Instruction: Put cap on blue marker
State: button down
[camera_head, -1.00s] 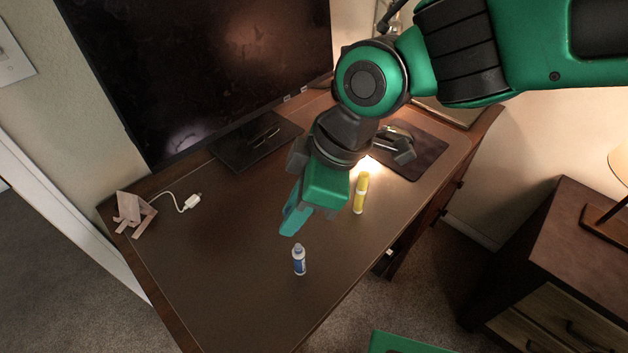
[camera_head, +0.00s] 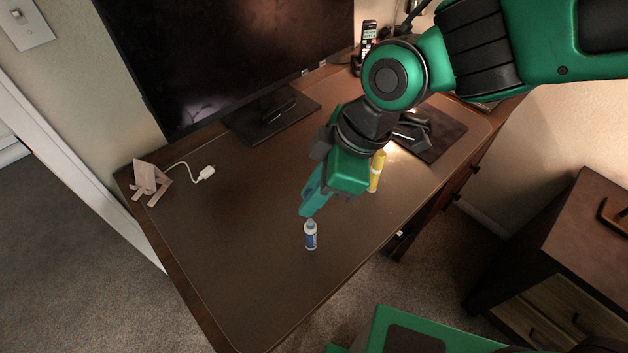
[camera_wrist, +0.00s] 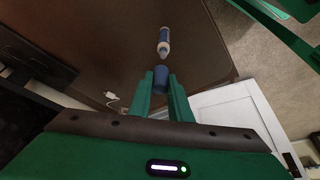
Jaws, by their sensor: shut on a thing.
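The blue marker (camera_head: 311,236) stands upright on the desk blotter, with a white body, a blue band and a bare pale tip at the top. It also shows in the wrist view (camera_wrist: 164,42), just beyond my fingertips. My gripper (camera_wrist: 160,82) is shut on the blue cap (camera_wrist: 160,74), which sits between the fingertips. In the head view my gripper (camera_head: 308,211) is above and slightly left of the marker, close to its tip. The cap and marker look apart in the wrist view. The cap is hidden behind the fingers in the head view.
A yellow marker (camera_head: 377,172) stands behind my gripper to the right. A monitor (camera_head: 225,60), a white cable plug (camera_head: 206,173) and a wooden figure (camera_head: 150,182) are at the back and left. The blotter (camera_head: 240,270) is clear around the blue marker.

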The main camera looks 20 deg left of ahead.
aim_at(312, 221)
jog(key=shift+f, duration=1.25)
jog(key=shift+s+f, duration=0.15)
jog(key=shift+f, duration=1.3)
dwell(1.0)
jog(key=c, duration=1.6)
grip_release()
jog(key=shift+o, duration=0.2)
jog(key=v, duration=1)
jog(key=shift+r, duration=0.35)
jog(key=shift+d, duration=0.1)
